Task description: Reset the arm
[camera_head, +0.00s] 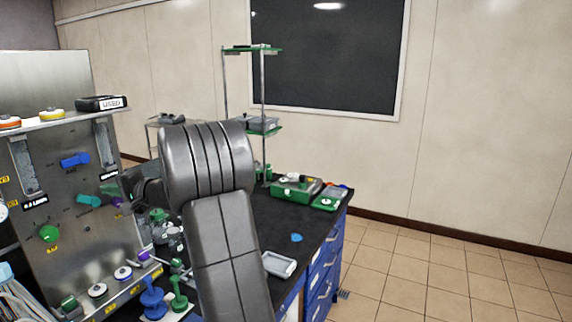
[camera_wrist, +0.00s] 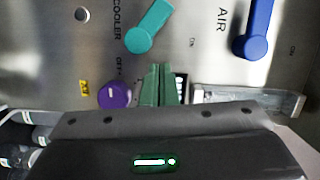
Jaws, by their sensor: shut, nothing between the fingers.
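My arm (camera_head: 222,240) rises in the middle of the head view and bends left toward a steel control panel (camera_head: 55,195). My gripper (camera_wrist: 160,75) shows in the wrist view as two green fingers pressed together, shut and empty. The fingers point at the panel, between a purple knob (camera_wrist: 114,95) and a clear tube (camera_wrist: 250,100). A teal handle (camera_wrist: 149,27) labelled COOLER and a blue handle (camera_wrist: 257,30) labelled AIR lie beyond the fingertips. I cannot tell whether the fingertips touch the panel. In the head view the fingers are hard to make out.
A dark bench (camera_head: 312,228) with blue drawers stands behind and right of my arm. It holds green-and-grey boxes (camera_head: 297,187), a small tray (camera_head: 279,264) and a blue piece (camera_head: 296,237). A tall shelf stand (camera_head: 263,90) rises behind. The tiled floor (camera_head: 440,270) at right is clear.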

